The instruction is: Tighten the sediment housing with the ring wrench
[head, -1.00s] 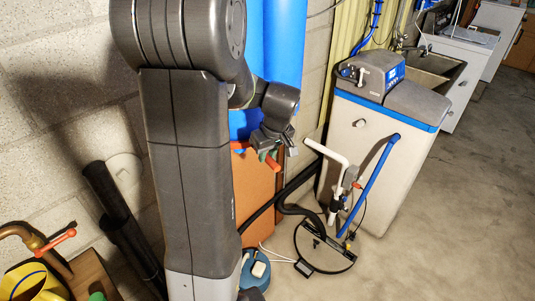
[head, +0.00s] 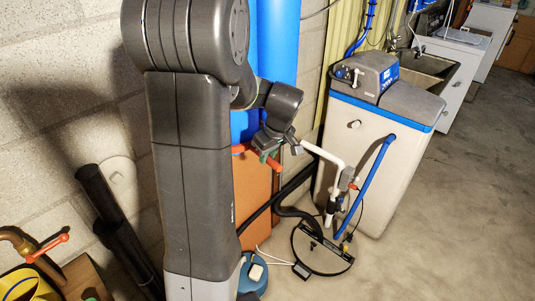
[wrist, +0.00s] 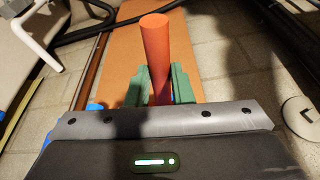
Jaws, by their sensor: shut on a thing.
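My gripper (head: 267,150) has green fingertips, which show clearly in the wrist view (wrist: 161,88). It is shut on a red-orange bar, the wrench handle (wrist: 156,45), whose rounded end sticks out past the fingers. In the head view the handle's end (head: 276,166) points down and right. Another red piece (head: 240,149) shows left of the gripper, against the lower part of a blue cylinder (head: 242,125), which looks like the housing. My arm hides much of this spot, so I cannot tell how the ring sits around it.
A brown-orange panel (head: 257,190) stands below the gripper. The white softener cabinet (head: 360,165) is to the right, with white pipe (head: 323,152) and a round black-rimmed lid (head: 318,258) before it. Black pipes (head: 115,225) lean at left. The floor at right is clear.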

